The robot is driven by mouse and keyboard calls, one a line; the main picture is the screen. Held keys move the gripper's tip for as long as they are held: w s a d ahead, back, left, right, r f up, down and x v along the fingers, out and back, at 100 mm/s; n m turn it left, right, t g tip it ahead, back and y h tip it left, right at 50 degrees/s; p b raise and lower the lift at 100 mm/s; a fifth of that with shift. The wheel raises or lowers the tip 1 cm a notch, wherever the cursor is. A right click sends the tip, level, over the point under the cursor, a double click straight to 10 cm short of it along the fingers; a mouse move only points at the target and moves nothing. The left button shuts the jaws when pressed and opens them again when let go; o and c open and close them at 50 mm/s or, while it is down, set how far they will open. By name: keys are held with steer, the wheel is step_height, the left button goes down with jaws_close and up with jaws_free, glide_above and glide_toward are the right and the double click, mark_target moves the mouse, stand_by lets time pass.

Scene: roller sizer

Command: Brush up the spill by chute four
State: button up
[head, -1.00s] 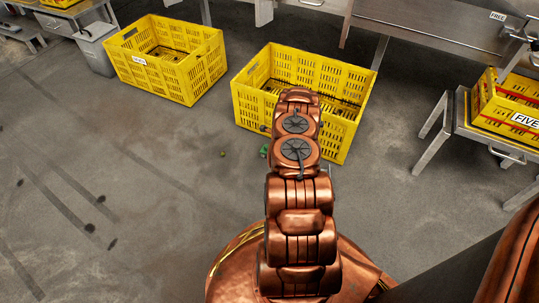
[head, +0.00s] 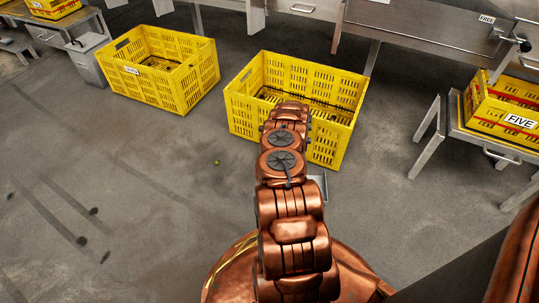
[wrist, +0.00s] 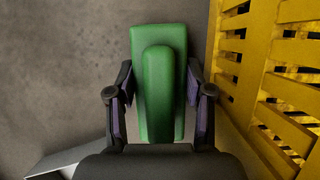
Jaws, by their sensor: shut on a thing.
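In the wrist view my gripper (wrist: 160,85) is shut on a green brush (wrist: 160,38), with a purple-padded finger on each side of its raised handle. Its bristles are hidden below the block. In the head view my arm hides the gripper and brush. A small yellow-green ball (head: 217,162) lies on the floor left of my arm. No other spilled pieces are clear. A pale grey flat piece (head: 320,184) shows just right of my arm; I cannot tell whether it is a dustpan.
A yellow slatted crate (head: 242,117) stands right beyond my arm; its wall (wrist: 233,70) is close to the brush's right. Another yellow crate (head: 183,92) stands left. A crate marked FIVE (head: 480,117) sits on a metal stand (head: 424,148) at right.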

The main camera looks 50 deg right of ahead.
steer(key=shift+w+a+f+b, duration=0.1)
steer(key=shift+w+a+b, duration=0.1)
steer(key=shift+w, duration=0.3)
steer(key=shift+w+a+b, duration=0.1)
steer(key=shift+w+b, duration=0.1)
steer(key=shift+w, duration=0.25)
steer(key=shift+s+a+p, duration=0.2)
steer(key=shift+s+a, duration=0.05)
steer(key=shift+a, duration=0.65)
steer(key=shift+s+a+p, duration=0.2)
steer(key=shift+s+a, duration=0.05)
steer(key=shift+a, duration=0.65)
steer(key=shift+s+a+f+b, duration=0.1)
steer(key=shift+s+a+b, duration=0.2)
steer(key=shift+a, duration=0.5)
steer(key=shift+s+a+b, duration=0.2)
steer(key=shift+a+b, duration=0.1)
steer(key=shift+a, duration=0.45)
steer(key=shift+s+a+f+b, duration=0.1)
steer(key=shift+s+a+b, duration=0.2)
steer(key=shift+a, duration=0.5)
steer(key=shift+s+a+r+b, duration=0.15)
steer(key=shift+a+b, duration=0.2)
steer(key=shift+a, duration=0.2)
steer(key=shift+s+a+b, duration=0.15)
steer(key=shift+a+b, duration=0.15)
steer(key=shift+a, duration=0.25)
steer(key=shift+w+a+r, duration=0.1)
